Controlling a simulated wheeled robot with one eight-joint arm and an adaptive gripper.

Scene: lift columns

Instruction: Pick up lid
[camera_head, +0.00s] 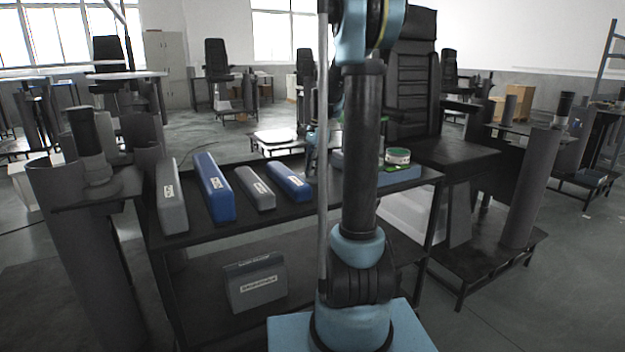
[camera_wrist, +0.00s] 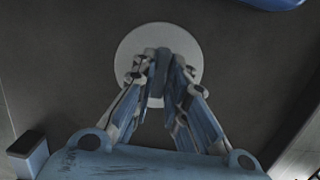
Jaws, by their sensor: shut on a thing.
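The lid (camera_wrist: 134,48) shows in the wrist view as a pale round disc lying over the dark table surface. My gripper (camera_wrist: 162,78) is above its middle, with the fingers drawn together on a narrow grey-blue upright part at its centre. The fingers hide the near part of the disc. I cannot tell whether the lid touches the table. In the head view my own arm hides the lid, and only a little of my gripper (camera_head: 312,150) shows at the arm's left side.
The dark table (camera_head: 255,222) holds a grey case (camera_head: 171,197), a blue case (camera_head: 214,188), a smaller grey case (camera_head: 257,188) and another blue case (camera_head: 289,182) on the left. A green-and-white round item (camera_head: 398,156) sits at right. A grey case (camera_head: 256,284) stands on the lower shelf.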

